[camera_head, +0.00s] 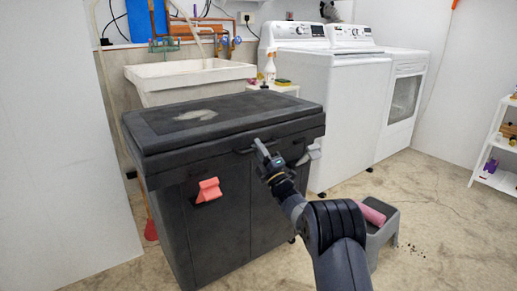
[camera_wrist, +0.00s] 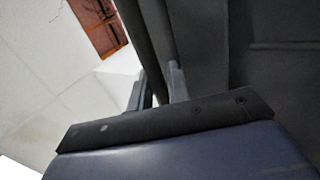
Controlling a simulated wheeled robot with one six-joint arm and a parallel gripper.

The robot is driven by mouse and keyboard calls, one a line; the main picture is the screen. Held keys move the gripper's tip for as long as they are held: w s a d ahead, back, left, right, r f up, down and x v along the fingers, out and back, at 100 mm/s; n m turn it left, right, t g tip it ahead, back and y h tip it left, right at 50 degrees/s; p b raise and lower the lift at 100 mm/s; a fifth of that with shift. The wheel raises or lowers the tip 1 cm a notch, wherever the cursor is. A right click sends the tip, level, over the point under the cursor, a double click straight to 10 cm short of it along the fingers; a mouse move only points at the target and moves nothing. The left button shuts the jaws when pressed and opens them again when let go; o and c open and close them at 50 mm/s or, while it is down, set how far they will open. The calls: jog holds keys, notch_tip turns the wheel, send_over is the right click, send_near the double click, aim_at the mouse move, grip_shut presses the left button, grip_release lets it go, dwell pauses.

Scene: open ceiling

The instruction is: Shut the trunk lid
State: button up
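The trunk (camera_head: 215,215) is a large black box with a wide flat lid (camera_head: 215,118). The lid lies level or nearly level over the body; I cannot tell whether it is fully down. A dark bar handle (camera_head: 243,151) runs along the lid's front. My gripper (camera_head: 262,150) is at the lid's front edge, by the handle's right part. In the wrist view, my two fingers (camera_wrist: 157,90) stand on either side of a dark bar, seemingly the handle. I cannot tell whether they press on it. The dark trunk surface (camera_wrist: 275,60) fills the right of the wrist view.
A coral-red object (camera_head: 208,190) is on the trunk's front. White washing machines (camera_head: 335,110) and a sink (camera_head: 190,80) stand behind. The floor at right is mostly clear.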

jog(key=o, duration=0.4)
jog(key=shift+f, duration=0.5)
jog(key=shift+c, duration=0.2)
jog(key=p+v, duration=0.2)
jog(key=v, duration=0.8)
jog(key=shift+s+d+r+p, duration=0.15)
jog(key=shift+s+d+p, duration=0.15)
jog(key=shift+s, duration=0.1)
jog(key=b+x, duration=0.2)
jog(key=x, duration=0.8)
jog(key=shift+w+a, duration=0.15)
jog(key=shift+w, duration=0.1)
